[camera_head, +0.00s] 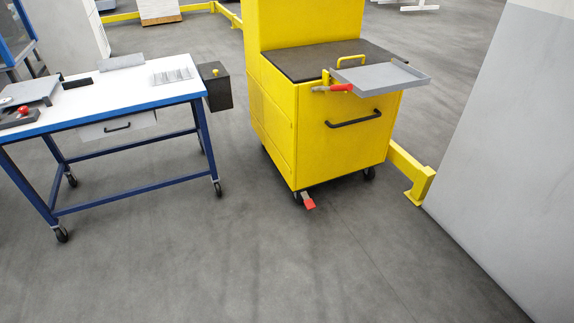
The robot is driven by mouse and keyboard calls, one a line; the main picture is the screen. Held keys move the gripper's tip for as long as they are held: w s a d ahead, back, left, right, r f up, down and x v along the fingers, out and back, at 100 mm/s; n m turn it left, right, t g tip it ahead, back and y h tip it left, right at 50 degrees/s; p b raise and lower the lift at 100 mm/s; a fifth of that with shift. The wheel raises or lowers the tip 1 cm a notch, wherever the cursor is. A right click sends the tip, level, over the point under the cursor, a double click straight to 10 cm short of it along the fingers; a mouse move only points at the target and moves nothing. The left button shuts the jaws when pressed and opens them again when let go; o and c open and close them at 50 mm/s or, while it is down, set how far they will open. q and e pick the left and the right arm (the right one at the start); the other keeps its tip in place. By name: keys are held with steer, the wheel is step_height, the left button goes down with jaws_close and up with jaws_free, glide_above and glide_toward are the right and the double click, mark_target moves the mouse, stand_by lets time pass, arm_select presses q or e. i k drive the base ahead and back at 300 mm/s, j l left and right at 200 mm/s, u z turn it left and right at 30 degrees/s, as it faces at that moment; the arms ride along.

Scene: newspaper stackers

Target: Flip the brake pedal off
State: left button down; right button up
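The red brake pedal (308,202) sticks out at the front lower corner of the yellow cart (283,125), close to the floor by a caster wheel. It appears tilted downward, but it is too small to tell its exact position. The yellow cart stands on dark casters and has a black handle (353,119) on its front. Neither of my grippers shows in the head view.
A grey tray (381,78) and a red-handled clamp (340,88) jut from the cart's top. A white-topped table (130,90) with blue legs stands left. A yellow floor rail (411,172) and a grey panel (510,150) are right. The floor (230,265) in front is clear.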

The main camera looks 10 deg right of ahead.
mark_target(310, 203)
steer(key=i+j+z, duration=0.1)
steer(key=i+z, duration=0.25)
steer(key=i, duration=0.25)
steer(key=i+j+z, duration=0.35)
steer(key=i, duration=0.25)
steer(key=i+j+z, duration=0.4)
steer(key=i, duration=0.15)
